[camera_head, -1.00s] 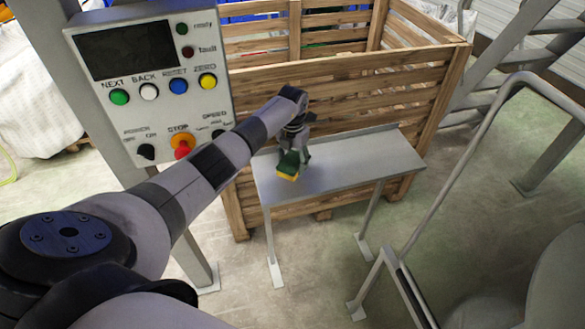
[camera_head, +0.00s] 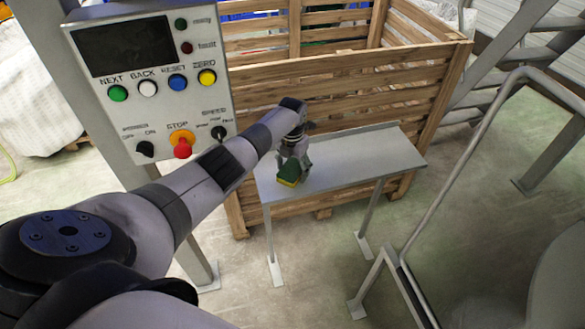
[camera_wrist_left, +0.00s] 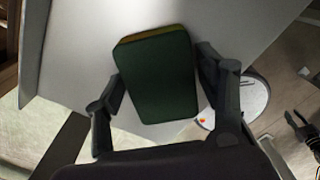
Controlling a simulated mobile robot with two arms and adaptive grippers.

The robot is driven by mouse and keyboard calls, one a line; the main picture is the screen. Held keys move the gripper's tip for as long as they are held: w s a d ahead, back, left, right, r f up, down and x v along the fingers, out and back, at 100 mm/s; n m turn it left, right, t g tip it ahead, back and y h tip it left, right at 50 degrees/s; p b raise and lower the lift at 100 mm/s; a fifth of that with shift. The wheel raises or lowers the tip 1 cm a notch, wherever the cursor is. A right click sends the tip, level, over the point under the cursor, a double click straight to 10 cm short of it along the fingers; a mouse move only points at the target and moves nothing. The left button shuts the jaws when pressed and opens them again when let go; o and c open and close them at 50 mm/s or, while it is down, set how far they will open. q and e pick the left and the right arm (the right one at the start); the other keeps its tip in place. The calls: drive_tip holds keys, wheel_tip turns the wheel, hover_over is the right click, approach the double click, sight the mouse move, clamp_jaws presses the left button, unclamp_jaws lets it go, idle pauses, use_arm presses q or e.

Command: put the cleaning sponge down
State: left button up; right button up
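The cleaning sponge (camera_head: 288,175), green on top with a yellow layer below, is at the left part of the grey metal table (camera_head: 355,165). My left gripper (camera_head: 293,165) points down over it with a finger on each side. In the left wrist view the sponge's dark green face (camera_wrist_left: 158,78) fills the space between the fingers of the left gripper (camera_wrist_left: 160,72), which look shut on it. Its underside is hidden, so I cannot tell for sure whether it rests on the table top.
A wooden slatted crate (camera_head: 350,75) stands directly behind the table. A control panel (camera_head: 150,80) with buttons and a red stop knob is on the left, near my arm. A metal tube frame (camera_head: 455,165) stands on the right. The table's right half is bare.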

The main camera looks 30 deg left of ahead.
sight(292, 168)
use_arm(q)
drive_tip(key=shift+o, duration=0.5)
drive_tip(key=shift+r, duration=0.1)
drive_tip(key=shift+r+p, duration=0.3)
wheel_tip(292, 168, up, 12)
drive_tip(key=b, duration=0.1)
drive_tip(key=shift+f, duration=0.2)
